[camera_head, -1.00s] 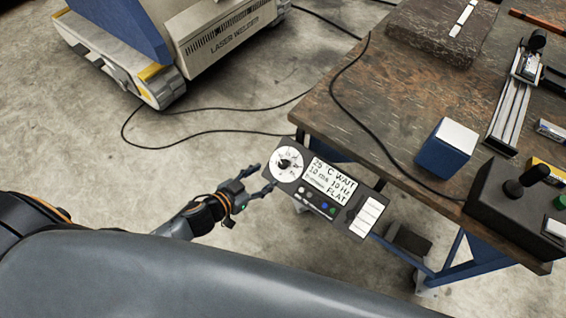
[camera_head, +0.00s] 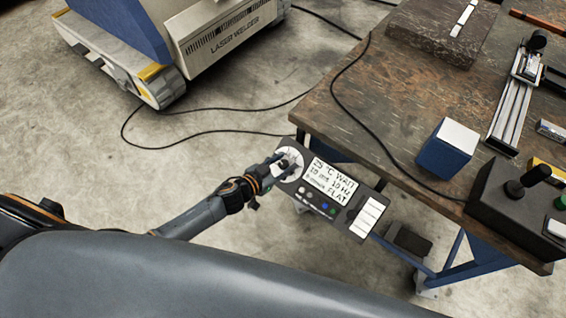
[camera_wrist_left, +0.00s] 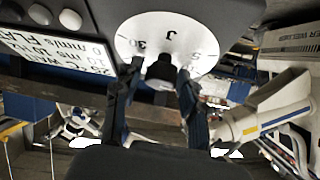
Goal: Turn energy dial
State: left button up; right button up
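The control panel (camera_head: 351,207) is a dark box with a lit screen, small buttons and a round white dial face (camera_head: 291,155) at its upper left end. The energy dial has a black knob at its centre, which shows in the left wrist view (camera_wrist_left: 160,70). My left gripper (camera_head: 284,165) is at the dial, partly covering it in the head view. In the left wrist view its fingers (camera_wrist_left: 160,84) stand on either side of the knob. I cannot tell if they press on it. My right gripper is not in view.
A worn brown workbench (camera_head: 350,95) stands right of the panel, with a blue-and-white box (camera_head: 448,148) and a black joystick box (camera_head: 515,205). A laser welder (camera_head: 205,45) stands at the upper left. Black cables hang across the bench and floor.

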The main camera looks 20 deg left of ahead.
pick_arm(q)
grip_shut()
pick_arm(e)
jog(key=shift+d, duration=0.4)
pick_arm(q)
jog(key=shift+m, duration=0.3)
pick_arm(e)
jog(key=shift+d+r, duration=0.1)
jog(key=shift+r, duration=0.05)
